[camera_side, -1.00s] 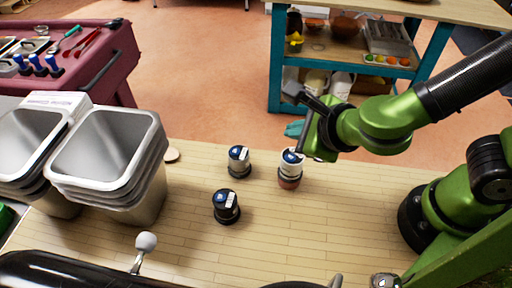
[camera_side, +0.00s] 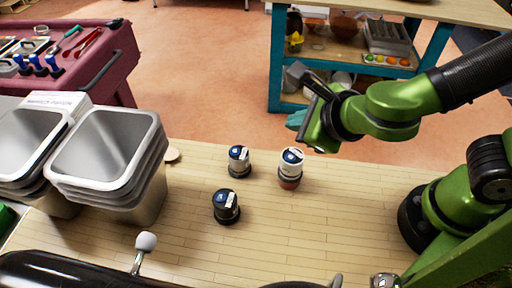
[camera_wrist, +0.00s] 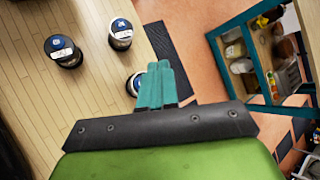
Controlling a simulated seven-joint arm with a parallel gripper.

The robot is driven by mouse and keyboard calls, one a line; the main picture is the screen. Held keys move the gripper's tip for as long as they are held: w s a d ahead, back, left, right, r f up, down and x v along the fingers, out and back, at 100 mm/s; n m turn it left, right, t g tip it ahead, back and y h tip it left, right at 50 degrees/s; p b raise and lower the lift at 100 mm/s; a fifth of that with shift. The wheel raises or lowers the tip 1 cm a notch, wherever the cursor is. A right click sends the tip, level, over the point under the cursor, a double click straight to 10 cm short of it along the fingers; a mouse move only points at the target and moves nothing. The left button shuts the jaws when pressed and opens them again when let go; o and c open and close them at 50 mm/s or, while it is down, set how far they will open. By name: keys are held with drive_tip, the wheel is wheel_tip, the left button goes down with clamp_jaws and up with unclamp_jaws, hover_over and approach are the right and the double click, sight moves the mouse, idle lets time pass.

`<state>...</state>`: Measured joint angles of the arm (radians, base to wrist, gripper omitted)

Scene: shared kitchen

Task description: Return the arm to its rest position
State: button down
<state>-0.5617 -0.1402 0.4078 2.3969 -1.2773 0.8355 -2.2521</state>
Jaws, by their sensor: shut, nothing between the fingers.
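My gripper (camera_side: 299,119) is in the upper middle of the side view, at the end of my green arm, raised near the far edge of the wooden table (camera_side: 290,240). Its teal fingers (camera_wrist: 157,84) are together and empty in the wrist view. In the wrist view a jar (camera_wrist: 133,84) is partly hidden behind the fingers.
Stacked metal pans (camera_side: 112,150) are at the left. A teal-framed shelf (camera_side: 276,70) stands beyond the far edge. The table's right middle is clear.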

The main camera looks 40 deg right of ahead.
drive_tip(key=s+d+r+n+g+y, duration=0.1)
drive_tip(key=s+d+r+n, duration=0.1)
drive_tip(key=d+n, duration=0.6)
drive_tip(key=s+d+r+n+g+y, duration=0.1)
drive_tip(key=d+r+n, duration=0.3)
drive_tip(key=n, duration=1.2)
drive_tip(key=s+d, duration=0.1)
drive_tip(key=d, duration=0.3)
drive_tip(key=shift+d+r+y, duration=0.15)
drive_tip(key=shift+r+y, duration=0.15)
